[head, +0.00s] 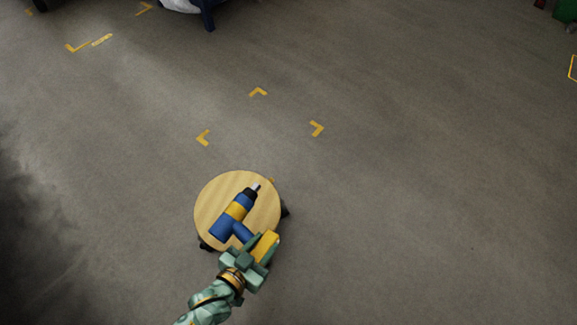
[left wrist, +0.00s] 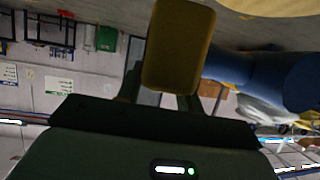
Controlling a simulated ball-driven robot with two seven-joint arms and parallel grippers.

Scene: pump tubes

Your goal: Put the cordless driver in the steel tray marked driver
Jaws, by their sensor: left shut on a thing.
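The cordless driver (head: 236,212) has a blue and yellow body, a blue handle, a yellow base and a dark nose with a pale tip. It appears over a round wooden top (head: 210,198); I cannot tell whether it touches it. My left gripper (head: 258,248) is shut on the driver's base end. In the left wrist view the driver's yellow base (left wrist: 178,45) is at the fingers, with its blue handle to the right. The steel tray marked driver is not in view. My right gripper is not in view.
The wooden top stands on dark casters on a grey floor. Yellow corner marks (head: 317,128) lie on the floor beyond it. A dark blue-legged thing (head: 207,14) stands at the top edge, and a green one (head: 566,10) at the top right. The floor to the right is clear.

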